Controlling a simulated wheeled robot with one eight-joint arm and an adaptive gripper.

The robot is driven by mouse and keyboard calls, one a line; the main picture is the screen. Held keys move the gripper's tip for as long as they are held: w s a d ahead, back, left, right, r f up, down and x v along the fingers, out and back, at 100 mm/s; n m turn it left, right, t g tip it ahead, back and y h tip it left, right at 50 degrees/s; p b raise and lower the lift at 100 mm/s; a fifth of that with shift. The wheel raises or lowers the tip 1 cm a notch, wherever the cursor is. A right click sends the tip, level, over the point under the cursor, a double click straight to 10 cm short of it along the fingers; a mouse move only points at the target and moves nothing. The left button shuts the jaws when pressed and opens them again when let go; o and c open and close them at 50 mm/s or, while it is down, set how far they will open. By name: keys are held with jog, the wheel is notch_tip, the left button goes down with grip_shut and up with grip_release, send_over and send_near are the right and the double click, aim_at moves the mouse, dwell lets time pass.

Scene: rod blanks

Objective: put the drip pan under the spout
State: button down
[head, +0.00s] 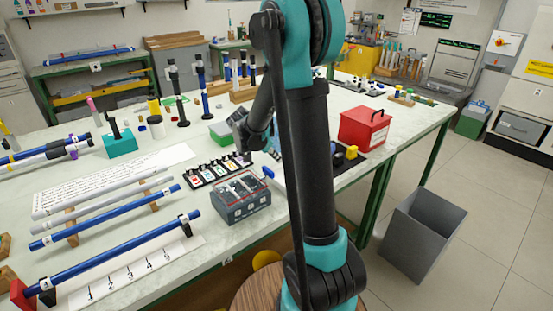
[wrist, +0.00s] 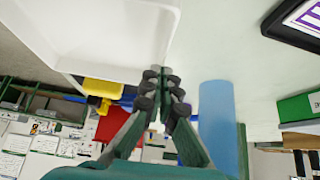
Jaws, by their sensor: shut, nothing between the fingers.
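A shallow white tray (wrist: 95,35), which looks like the drip pan, fills the upper left of the wrist view. In the head view it is mostly hidden behind my arm. My gripper (wrist: 163,76) is shut and empty, its fingertips close to the tray's rim; I cannot tell whether they touch. In the head view my gripper (head: 274,153) is low over the bench, partly hidden by my arm. A yellow part (head: 351,152) beside a blue one sits on a black base near the red box; it also shows in the wrist view (wrist: 103,90). I cannot make out which part is the spout.
A red box (head: 366,127) stands near the bench's right edge. A grey toolbox (head: 241,197) and a black rack of cards (head: 214,169) are left of my arm. A blue cylinder (wrist: 217,125) is right of the fingers in the wrist view. A grey bin (head: 424,232) stands on the floor.

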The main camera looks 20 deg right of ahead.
jog(key=shift+s+a+f, duration=0.1)
jog(key=shift+s+a, duration=0.25)
jog(key=shift+a, duration=0.45)
jog(key=shift+s+a, duration=0.35)
jog(key=shift+a, duration=0.4)
jog(key=shift+s+a+f, duration=0.1)
jog(key=shift+s+a, duration=0.25)
jog(key=shift+a, duration=0.45)
jog(key=shift+r, duration=0.1)
